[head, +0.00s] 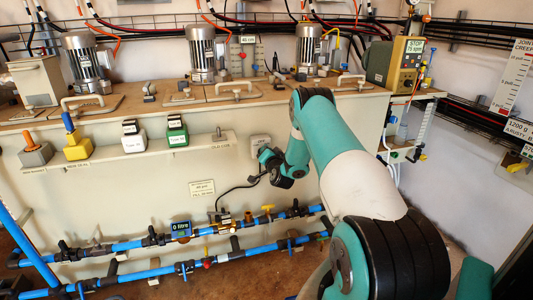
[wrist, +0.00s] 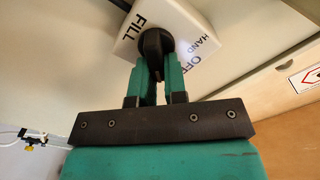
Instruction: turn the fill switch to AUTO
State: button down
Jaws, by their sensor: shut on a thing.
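The fill switch is a white box (wrist: 187,20) with a black knob (wrist: 155,42) on its face. In the wrist view I read FILL, HAND and OFF on it; no AUTO mark shows. My gripper (wrist: 157,66) has its two green fingers closed on the knob, one on each side. The finger ends partly cover the knob, and I cannot tell which mark it points to. In the head view the pale switch box (head: 261,141) is on the front of the tank, and my gripper (head: 265,156) is up against it, its fingers hard to make out.
A shelf with yellow, white and green (head: 177,133) boxes is to the left. Blue pipes (head: 130,245) with valves and a meter (head: 181,229) run below. Motors (head: 201,55) and hatch handles stand on the tank top. A dark cable hangs left of my gripper.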

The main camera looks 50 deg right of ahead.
jog(key=shift+s+d+m, duration=0.15)
jog(key=shift+d+m, duration=0.1)
jog(key=shift+m, duration=0.45)
jog(key=c, duration=1.2)
grip_release()
jog(key=shift+d, duration=0.1)
jog(key=shift+o, duration=0.2)
jog(key=shift+a, duration=0.2)
jog(key=shift+a+f, duration=0.1)
jog(key=shift+f, duration=0.05)
